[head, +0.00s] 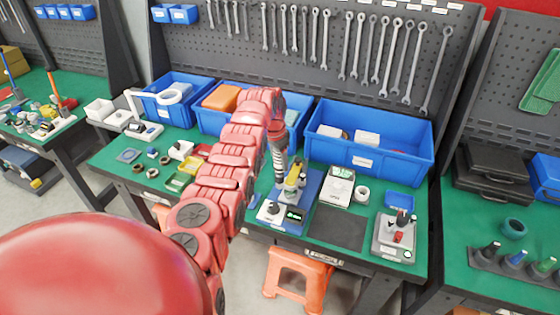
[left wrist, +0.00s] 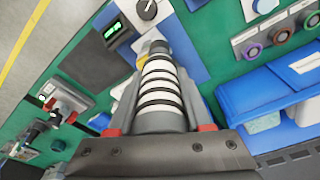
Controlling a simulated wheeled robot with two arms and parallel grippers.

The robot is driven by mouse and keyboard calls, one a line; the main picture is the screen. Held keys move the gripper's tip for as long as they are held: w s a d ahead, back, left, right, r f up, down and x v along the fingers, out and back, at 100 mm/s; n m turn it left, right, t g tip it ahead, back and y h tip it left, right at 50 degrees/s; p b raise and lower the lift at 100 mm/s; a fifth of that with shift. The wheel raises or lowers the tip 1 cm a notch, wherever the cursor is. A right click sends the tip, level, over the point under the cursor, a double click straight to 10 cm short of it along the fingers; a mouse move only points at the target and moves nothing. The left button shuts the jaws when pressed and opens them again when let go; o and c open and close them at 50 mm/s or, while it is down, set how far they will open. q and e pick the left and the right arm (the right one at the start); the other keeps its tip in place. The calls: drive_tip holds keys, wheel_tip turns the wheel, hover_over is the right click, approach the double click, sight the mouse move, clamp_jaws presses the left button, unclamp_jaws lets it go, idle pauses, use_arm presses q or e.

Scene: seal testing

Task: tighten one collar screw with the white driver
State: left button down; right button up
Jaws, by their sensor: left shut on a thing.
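My left gripper (head: 279,138) is over the blue-based test device (head: 310,200) on the green bench. It is shut on a pale, dark-ringed cylinder, which looks like the white driver (head: 281,165). In the left wrist view the driver (left wrist: 161,92) points away from the jaws (left wrist: 162,120), its far end close to a yellow part (left wrist: 153,47) of the device. I cannot tell whether they touch. The yellow part also shows in the head view (head: 294,183). The collar screws are too small or hidden to make out. My right gripper is not in view.
A dark mat (head: 338,228) lies right of the device, with a white scale-like unit (head: 337,187) behind it. A grey fixture (head: 396,238) stands at the right. Blue bins (head: 410,150) line the back below hanging wrenches. Small trays and rings lie at the left.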

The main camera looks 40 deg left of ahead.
use_arm(q)
drive_tip(key=shift+f+b, duration=0.4)
drive_tip(key=shift+b, duration=1)
idle(2.9)
idle(0.6)
drive_tip(key=shift+r, duration=2.55)
